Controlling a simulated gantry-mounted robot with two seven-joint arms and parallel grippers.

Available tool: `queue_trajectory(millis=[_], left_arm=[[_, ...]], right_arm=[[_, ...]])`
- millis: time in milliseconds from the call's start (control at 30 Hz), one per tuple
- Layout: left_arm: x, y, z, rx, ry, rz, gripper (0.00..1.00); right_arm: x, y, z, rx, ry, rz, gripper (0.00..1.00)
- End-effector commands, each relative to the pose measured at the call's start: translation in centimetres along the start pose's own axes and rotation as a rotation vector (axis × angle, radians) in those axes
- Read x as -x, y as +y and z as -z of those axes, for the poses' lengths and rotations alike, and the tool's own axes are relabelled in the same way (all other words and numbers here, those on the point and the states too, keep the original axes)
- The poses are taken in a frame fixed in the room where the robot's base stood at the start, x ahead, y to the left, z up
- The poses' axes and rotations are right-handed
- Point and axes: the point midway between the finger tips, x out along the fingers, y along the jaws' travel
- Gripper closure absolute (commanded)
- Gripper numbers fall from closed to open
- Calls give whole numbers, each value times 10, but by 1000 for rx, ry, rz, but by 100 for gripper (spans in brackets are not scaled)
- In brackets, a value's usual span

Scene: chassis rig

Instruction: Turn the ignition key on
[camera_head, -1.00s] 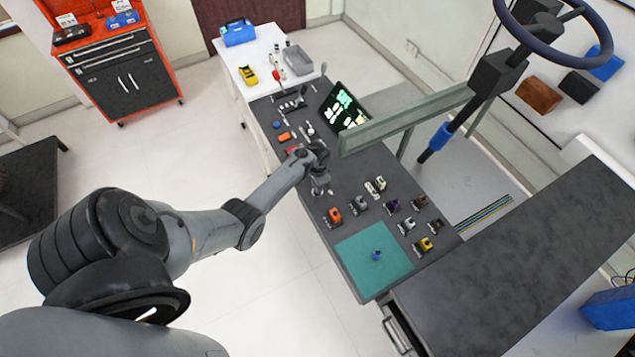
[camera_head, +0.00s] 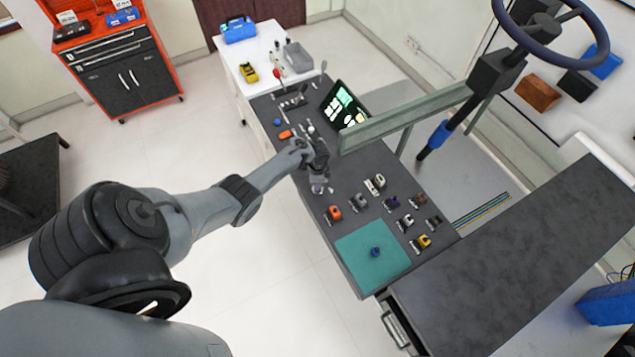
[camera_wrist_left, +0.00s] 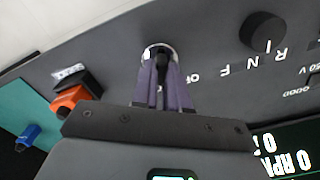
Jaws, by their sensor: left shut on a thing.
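The ignition key switch (camera_wrist_left: 160,50) shows in the left wrist view as a round silver-rimmed lock with a dark centre on the grey panel. My left gripper (camera_wrist_left: 162,62) points at it with its two purple-grey fingers closed on the ignition key, which is mostly hidden between them. White letters, partly covered, stand just right of the lock. In the head view my left gripper (camera_head: 319,183) is over the middle of the dark console (camera_head: 340,215), and the key there is too small to make out. My right gripper is not in view.
A black knob (camera_wrist_left: 262,32) sits right of the lock. An orange-capped switch (camera_head: 334,213) and several other switches stand nearer the teal mat (camera_head: 350,262). A lit display (camera_head: 343,106) and a grey-green bar (camera_head: 405,118) border the console. A steering wheel (camera_head: 550,30) hangs beyond.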

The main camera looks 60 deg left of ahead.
Motion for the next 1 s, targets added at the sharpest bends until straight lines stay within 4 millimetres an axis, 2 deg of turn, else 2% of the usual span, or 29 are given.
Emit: queue_trajectory(millis=[333,367,500,533,833,1000], left_arm=[[0,0,0,-7,1,0,100],[0,0,0,-7,1,0,85],[0,0,0,-6,1,0,63],[0,0,0,-6,1,0,61],[1,0,0,-4,1,0,61],[15,0,0,-6,1,0,61]], right_arm=[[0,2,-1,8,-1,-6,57],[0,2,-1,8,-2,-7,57],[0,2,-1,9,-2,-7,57],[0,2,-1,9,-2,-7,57],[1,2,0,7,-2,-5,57],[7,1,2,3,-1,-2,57]])
